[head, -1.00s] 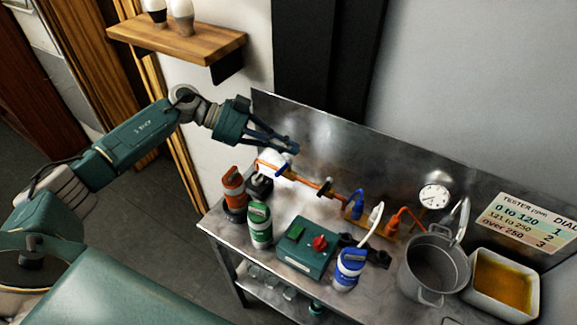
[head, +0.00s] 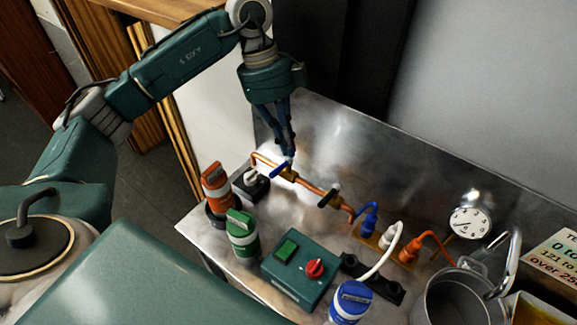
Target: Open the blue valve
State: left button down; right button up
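The blue valve (head: 280,169) has a blue lever handle on a copper pipe (head: 307,186) along the back of the metal bench. Its handle lies crosswise to the pipe. My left gripper (head: 288,152) points down with its fingertips right at the handle's far end. The fingers overlap in this view, so their gap is hidden, and I cannot tell whether they touch the handle. My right gripper is not in view.
A black-handled valve (head: 331,196) is farther right on the pipe. Orange (head: 216,182) and green (head: 241,232) canisters and a green box with a red knob (head: 315,268) stand in front. A gauge (head: 470,222) and metal pot (head: 455,302) are at right.

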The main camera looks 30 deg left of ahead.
aim_at(280, 168)
pick_arm(q)
notch_tip(280, 168, down, 9)
jog(key=p, duration=0.5)
jog(key=shift+a+r, duration=0.15)
jog(key=shift+a, duration=0.25)
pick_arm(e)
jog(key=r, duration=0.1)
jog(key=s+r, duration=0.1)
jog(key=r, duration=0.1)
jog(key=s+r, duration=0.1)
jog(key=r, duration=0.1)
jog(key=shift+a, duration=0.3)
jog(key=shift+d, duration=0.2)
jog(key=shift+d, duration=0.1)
pick_arm(q)
jog(key=shift+a+m, duration=0.15)
jog(key=shift+m, duration=0.15)
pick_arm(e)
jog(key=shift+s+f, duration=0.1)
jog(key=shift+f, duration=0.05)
